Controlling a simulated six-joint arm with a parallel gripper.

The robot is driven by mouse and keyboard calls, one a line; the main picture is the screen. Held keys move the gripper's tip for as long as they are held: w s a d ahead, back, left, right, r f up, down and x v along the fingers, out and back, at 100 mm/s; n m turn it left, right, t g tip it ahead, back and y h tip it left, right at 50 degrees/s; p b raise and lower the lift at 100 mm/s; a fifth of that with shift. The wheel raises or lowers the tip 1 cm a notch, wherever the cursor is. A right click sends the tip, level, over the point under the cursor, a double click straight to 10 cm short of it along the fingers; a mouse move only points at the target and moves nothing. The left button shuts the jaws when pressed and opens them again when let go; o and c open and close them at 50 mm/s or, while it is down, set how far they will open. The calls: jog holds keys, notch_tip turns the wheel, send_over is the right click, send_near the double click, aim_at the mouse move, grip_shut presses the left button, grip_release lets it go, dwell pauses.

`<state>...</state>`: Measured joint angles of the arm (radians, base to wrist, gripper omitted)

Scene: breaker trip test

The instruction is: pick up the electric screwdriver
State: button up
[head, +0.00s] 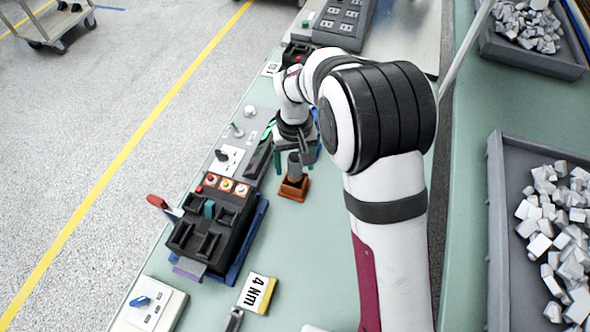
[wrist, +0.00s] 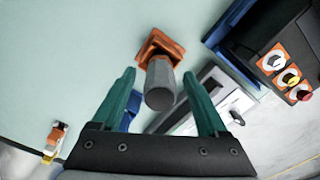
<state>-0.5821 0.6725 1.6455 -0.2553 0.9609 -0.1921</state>
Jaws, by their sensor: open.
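The electric screwdriver appears to be the grey, faceted cylinder (head: 294,165) standing upright in an orange-brown holder (head: 292,188) on the green bench. In the wrist view, the screwdriver (wrist: 160,84) points its end towards the camera, with the orange holder (wrist: 153,48) behind it. My gripper (head: 293,158) is above the screwdriver. In the wrist view, my gripper's green fingers (wrist: 160,77) are open, one on each side of the grey cylinder, with visible gaps. The screwdriver's lower part is hidden inside the holder.
A black breaker fixture (head: 213,228) with a red-handled lever stands left of the holder. A "4 Nm" sign (head: 257,292) and a switch box (head: 150,306) are nearer. A grey tray (head: 500,235) of white blocks is at right. Bench between sign and holder is clear.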

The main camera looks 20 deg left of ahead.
notch_tip(320, 180, down, 3)
jog(key=shift+f, duration=0.1)
jog(key=shift+c, duration=0.3)
grip_shut()
jog(key=shift+r, duration=0.2)
